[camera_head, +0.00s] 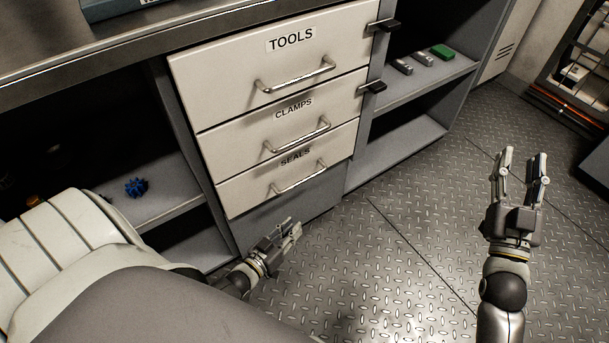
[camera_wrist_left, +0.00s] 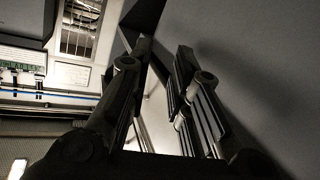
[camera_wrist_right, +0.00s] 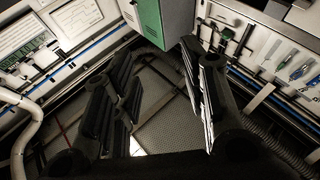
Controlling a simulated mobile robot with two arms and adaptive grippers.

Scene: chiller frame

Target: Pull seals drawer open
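The seals drawer (camera_head: 240,194) is the lowest of three white drawers in the cabinet and looks shut in the head view. Its silver bar handle (camera_head: 299,179) runs across the front below the SEALS label (camera_head: 296,156). My left gripper (camera_head: 292,229) is low in front of the cabinet, below the handle and apart from it. Its fingers stand partly apart with nothing between them in the left wrist view (camera_wrist_left: 164,50). My right gripper (camera_head: 522,158) is over the floor, well right of the drawers. It is open and empty, also in the right wrist view (camera_wrist_right: 156,55).
The tools drawer (camera_head: 220,75) and clamps drawer (camera_head: 235,138) above look shut. Black latches (camera_head: 372,87) stick out at the cabinet's right side. An open shelf (camera_head: 430,75) holds a green block (camera_head: 442,52). A blue gear (camera_head: 136,187) lies on the left shelf. The metal floor (camera_head: 400,245) is clear.

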